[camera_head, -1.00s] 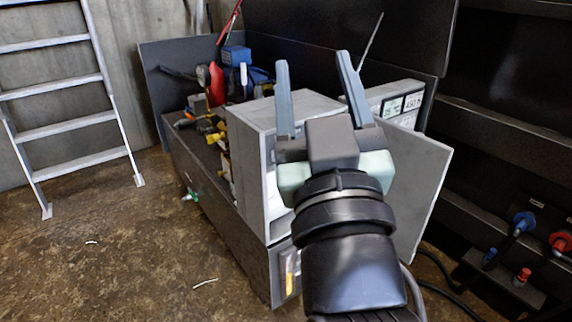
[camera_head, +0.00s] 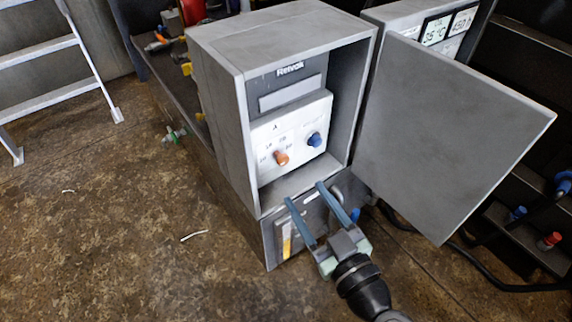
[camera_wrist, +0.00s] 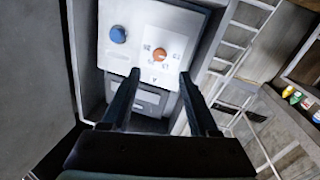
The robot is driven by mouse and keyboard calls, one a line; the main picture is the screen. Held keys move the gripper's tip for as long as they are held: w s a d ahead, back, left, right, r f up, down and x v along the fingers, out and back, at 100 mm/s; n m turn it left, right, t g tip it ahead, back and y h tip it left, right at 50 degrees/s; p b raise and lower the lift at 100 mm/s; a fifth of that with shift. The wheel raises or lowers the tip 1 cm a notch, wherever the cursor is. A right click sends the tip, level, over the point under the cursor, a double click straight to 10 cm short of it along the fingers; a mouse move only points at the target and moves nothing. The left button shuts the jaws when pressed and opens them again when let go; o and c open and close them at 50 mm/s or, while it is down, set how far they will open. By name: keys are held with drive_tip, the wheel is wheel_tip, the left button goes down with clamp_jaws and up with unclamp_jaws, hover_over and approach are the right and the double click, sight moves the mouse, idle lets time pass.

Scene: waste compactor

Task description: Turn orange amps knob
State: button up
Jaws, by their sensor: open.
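The orange knob (camera_head: 281,158) sits at the lower left of a white control panel (camera_head: 292,128) inside an open grey cabinet. A blue knob (camera_head: 314,139) is to its right on the same panel. In the wrist view, which shows the panel upside down, the orange knob (camera_wrist: 159,54) appears beyond the fingertips and the blue knob (camera_wrist: 118,34) to its left. My gripper (camera_head: 305,192) is open and empty, its fingers pointing at the cabinet's lower front edge, below the orange knob and apart from it. It also shows in the wrist view (camera_wrist: 160,80).
The cabinet door (camera_head: 440,130) stands wide open on the right. The cabinet's side walls (camera_head: 222,110) enclose the panel. A ladder (camera_head: 50,70) is at the far left. Cables and plugs lie at the right. The floor at left is mostly clear.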

sight(285, 162)
drive_tip(key=b+x, duration=0.1)
drive_tip(key=x, duration=0.8)
clamp_jaws()
